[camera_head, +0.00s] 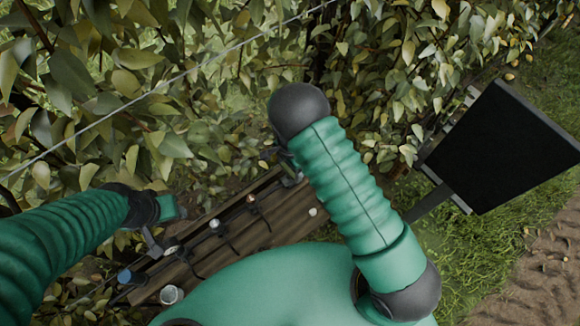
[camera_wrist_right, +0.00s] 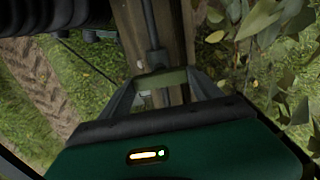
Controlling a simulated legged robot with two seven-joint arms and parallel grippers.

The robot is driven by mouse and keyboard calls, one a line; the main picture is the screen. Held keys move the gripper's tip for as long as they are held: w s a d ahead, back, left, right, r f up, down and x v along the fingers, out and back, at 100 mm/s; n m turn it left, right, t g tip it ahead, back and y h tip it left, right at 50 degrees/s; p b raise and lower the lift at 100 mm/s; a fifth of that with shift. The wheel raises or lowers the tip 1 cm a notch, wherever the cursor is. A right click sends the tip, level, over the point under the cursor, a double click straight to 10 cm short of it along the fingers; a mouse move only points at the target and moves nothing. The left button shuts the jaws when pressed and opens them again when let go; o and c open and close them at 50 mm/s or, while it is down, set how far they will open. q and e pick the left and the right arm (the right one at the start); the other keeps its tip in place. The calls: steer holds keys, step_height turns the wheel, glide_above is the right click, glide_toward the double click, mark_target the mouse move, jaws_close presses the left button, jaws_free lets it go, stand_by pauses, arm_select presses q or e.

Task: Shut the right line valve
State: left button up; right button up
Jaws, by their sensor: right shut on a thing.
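The wooden beam (camera_head: 262,222) crosses the middle of the head view, with several small valve-like fittings and dark thin lines along it. My right gripper (camera_head: 290,178) is at the beam's far end, mostly hidden behind my right arm. In the right wrist view, my right gripper (camera_wrist_right: 163,80) is shut at the end of a dark rod-like handle (camera_wrist_right: 150,28) lying along the beam; I take it for the right line valve's handle. The valve body is hidden. My left gripper (camera_head: 151,238) is by the beam's near left part; its fingers are too unclear to read.
Leafy branches (camera_head: 130,85) fill the back and left, with a thin wire (camera_head: 150,92) across them. A black panel (camera_head: 500,148) stands at the right. Grass (camera_head: 455,250) and a muddy track (camera_head: 520,292) lie at the lower right.

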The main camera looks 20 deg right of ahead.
mark_target(289, 170)
steer(key=shift+w+a+m, duration=0.1)
steer(key=shift+w+m, duration=0.05)
steer(key=shift+m, duration=0.15)
steer(key=o, duration=1.4)
step_height(289, 170, up, 17)
steer(key=shift+a+f+b, duration=0.1)
steer(key=shift+b, duration=0.25)
